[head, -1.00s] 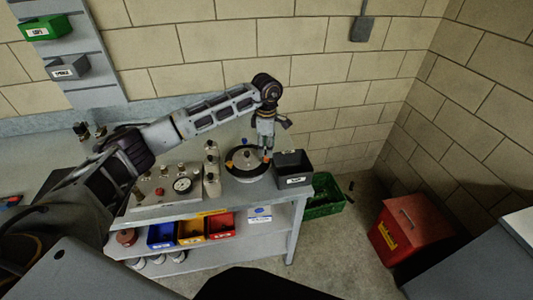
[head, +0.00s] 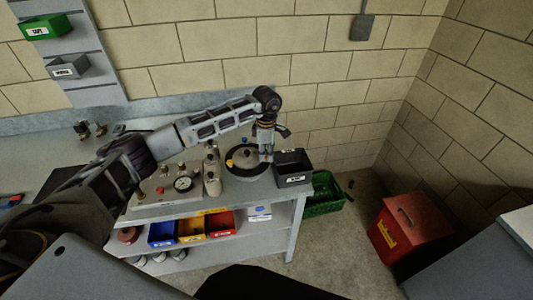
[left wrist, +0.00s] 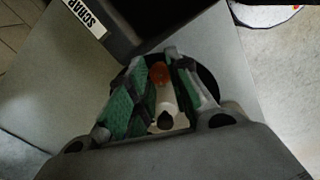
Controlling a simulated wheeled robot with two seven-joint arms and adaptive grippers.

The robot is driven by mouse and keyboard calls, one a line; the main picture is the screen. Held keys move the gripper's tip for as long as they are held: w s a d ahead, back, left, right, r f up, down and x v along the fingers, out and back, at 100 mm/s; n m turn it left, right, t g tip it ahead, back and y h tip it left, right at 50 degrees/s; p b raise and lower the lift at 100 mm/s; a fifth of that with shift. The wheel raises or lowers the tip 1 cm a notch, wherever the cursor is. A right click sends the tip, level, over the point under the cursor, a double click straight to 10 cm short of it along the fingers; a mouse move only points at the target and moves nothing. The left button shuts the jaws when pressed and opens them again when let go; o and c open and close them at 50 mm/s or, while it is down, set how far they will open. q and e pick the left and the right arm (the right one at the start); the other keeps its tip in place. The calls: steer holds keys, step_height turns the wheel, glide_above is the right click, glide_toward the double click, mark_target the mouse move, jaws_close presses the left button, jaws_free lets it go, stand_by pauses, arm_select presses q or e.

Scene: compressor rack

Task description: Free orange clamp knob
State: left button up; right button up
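The pot (head: 238,174) with a grey lid and dark rim stands at the right part of the bench, a yellow knob (head: 230,162) and a blue knob (head: 245,139) at its edge. The orange clamp knob (head: 265,158) is at its right edge, partly hidden by my left gripper (head: 266,152). In the left wrist view the orange-red knob (left wrist: 159,72) and a white shaft lie between the green-padded fingers of my left gripper (left wrist: 158,66). The fingers are close on both sides; whether they press on it is unclear. My right gripper is not in view.
A dark grey labelled bin (head: 293,168) stands close right of the pot. Bottles (head: 212,180) and a gauge panel (head: 150,196) stand left. Coloured bins (head: 192,228) sit on the lower shelf. A green crate (head: 324,196) and red box (head: 409,224) are on the floor.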

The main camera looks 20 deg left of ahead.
arm_select(q)
jaws_close()
